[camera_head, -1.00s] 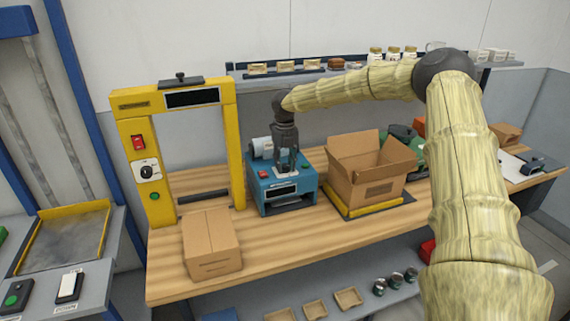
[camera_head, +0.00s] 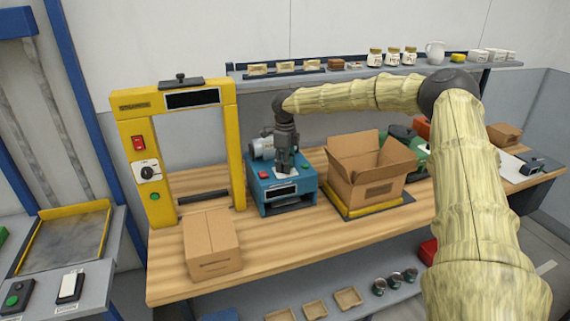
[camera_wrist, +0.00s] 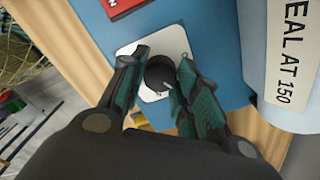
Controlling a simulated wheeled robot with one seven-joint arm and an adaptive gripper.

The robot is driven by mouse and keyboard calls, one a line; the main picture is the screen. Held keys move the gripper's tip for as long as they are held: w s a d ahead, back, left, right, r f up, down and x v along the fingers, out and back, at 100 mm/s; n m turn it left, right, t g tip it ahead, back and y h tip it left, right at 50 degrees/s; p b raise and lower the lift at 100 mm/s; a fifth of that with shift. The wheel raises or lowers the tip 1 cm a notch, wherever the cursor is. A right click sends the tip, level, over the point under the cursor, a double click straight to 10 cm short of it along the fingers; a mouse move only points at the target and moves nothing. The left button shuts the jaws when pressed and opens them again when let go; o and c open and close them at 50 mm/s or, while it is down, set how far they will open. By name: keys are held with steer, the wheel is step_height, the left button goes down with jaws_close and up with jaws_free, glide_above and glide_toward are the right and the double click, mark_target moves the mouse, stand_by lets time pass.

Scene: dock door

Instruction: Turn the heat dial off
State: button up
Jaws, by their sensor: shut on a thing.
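The heat dial (camera_wrist: 159,75) is a round black knob with a light pointer mark on a white plate (camera_wrist: 155,95), on top of the blue machine (camera_head: 260,198). In the wrist view my gripper (camera_wrist: 160,78) has its two green-padded fingers on either side of the knob, shut on it. In the head view my gripper (camera_head: 285,164) points down onto the top of the blue machine and hides the dial.
A "SEAL AT 150" label (camera_wrist: 288,50) is on a pale cylinder beside the dial. A red switch (camera_wrist: 118,6) is near it. A yellow frame (camera_head: 128,140) carries another dial (camera_head: 148,172). Cartons stand left (camera_head: 212,250) and right (camera_head: 370,185) of the machine.

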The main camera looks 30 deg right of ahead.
steer(key=n, duration=0.6)
steer(key=shift+d+r, duration=0.1)
steer(key=shift+r, duration=0.05)
steer(key=n+p, duration=0.1)
steer(key=n, duration=0.5)
steer(key=shift+n, duration=0.3)
steer(key=o, duration=1)
steer(key=shift+o, duration=0.2)
step_height(320, 180, up, 12)
steer(key=shift+d, duration=0.1)
stand_by(0.4)
